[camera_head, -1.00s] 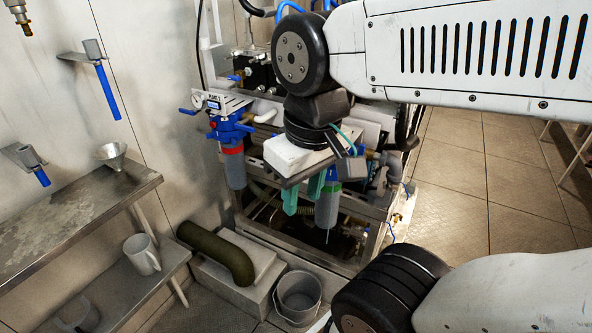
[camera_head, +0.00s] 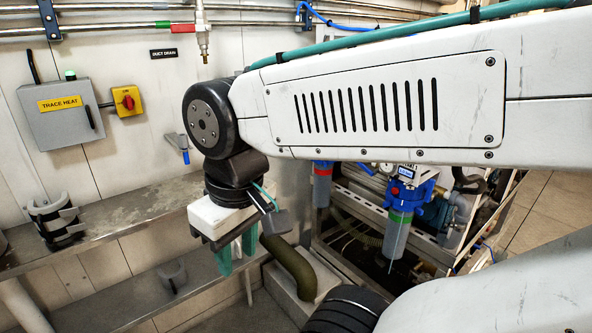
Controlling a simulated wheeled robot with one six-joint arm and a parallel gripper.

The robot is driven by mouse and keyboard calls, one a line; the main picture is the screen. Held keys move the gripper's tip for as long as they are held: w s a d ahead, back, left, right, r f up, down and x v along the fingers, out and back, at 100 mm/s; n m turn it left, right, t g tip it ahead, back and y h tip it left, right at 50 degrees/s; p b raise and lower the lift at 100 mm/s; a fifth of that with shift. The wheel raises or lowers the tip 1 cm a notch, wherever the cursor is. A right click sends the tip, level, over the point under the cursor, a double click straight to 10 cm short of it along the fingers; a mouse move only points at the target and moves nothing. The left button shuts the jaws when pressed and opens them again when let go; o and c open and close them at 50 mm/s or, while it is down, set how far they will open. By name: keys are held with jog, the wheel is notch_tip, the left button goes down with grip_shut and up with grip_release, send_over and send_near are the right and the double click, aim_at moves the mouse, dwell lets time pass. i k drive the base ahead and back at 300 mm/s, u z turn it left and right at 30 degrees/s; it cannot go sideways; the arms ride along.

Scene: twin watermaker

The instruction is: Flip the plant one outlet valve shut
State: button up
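My gripper (camera_head: 237,259) points down near the wall ledge, left of the filter skid. Its two teal fingers stand apart with nothing visible between them. A blue-handled wall valve (camera_head: 185,156) is behind and left of my wrist. On the skid, a filter housing with a red collar (camera_head: 322,170) is partly hidden by my arm. A blue-headed filter housing with a green collar (camera_head: 401,217) stands to its right, under a small label (camera_head: 406,172) too small to read. I cannot tell which valve is the plant one outlet; my arm hides much of the skid's top.
A metal ledge (camera_head: 120,222) runs along the left wall with a black clamp-like holder (camera_head: 57,222) on it. A grey trace heat box (camera_head: 62,113) and a yellow-red switch (camera_head: 127,101) are above. Floor (camera_head: 545,208) shows at right.

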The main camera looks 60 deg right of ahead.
aim_at(371, 173)
jog(key=u, duration=0.6)
jog(key=k, duration=0.95)
jog(key=z, duration=1.75)
